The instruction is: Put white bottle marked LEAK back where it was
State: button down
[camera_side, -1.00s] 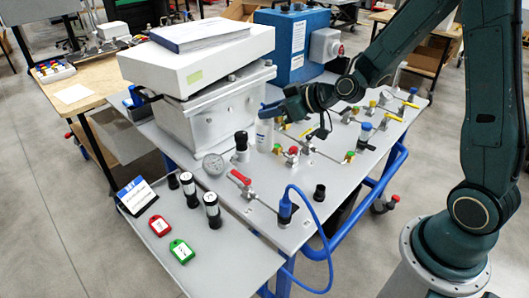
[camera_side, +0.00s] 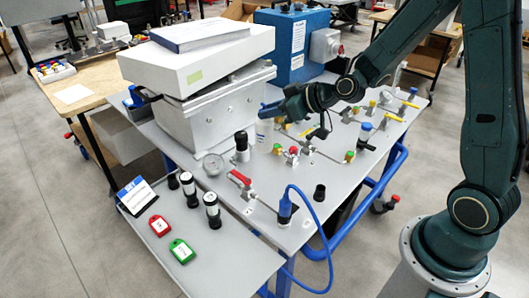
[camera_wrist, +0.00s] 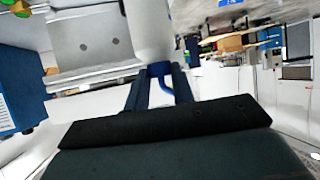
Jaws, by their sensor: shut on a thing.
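The white bottle (camera_side: 264,131) is upright near the front right corner of the grey housing, on the far side of the bench. My gripper (camera_side: 270,109) is shut on it near its top, with blue fingers. In the wrist view my gripper's blue fingers (camera_wrist: 160,76) close on the white bottle (camera_wrist: 148,32), which fills the top middle. The LEAK marking cannot be read. I cannot tell whether the bottle's base touches the bench.
The grey housing (camera_side: 205,120) with a white box on top stands left of the bottle. A black-capped cylinder (camera_side: 241,148), a pressure gauge (camera_side: 213,164) and brass fittings with coloured caps (camera_side: 293,152) are close by. A blue box (camera_side: 295,45) stands behind. The bench front has some free room.

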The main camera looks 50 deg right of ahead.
jog(key=shift+a, duration=0.1)
jog(key=s+a+r+n+g+y, duration=0.4)
jog(key=s+a+n+g, duration=0.2)
jog(key=a, duration=0.4)
jog(key=s+a+r+n+g+y, duration=0.4)
jog(key=s+a+n+g, duration=0.2)
jog(key=a, duration=0.4)
jog(key=s+n, duration=0.1)
jog(key=n, duration=0.1)
jog(key=shift+s+a+n+y, duration=0.15)
jog(key=shift+n+y, duration=0.25)
notch_tip(320, 180, down, 16)
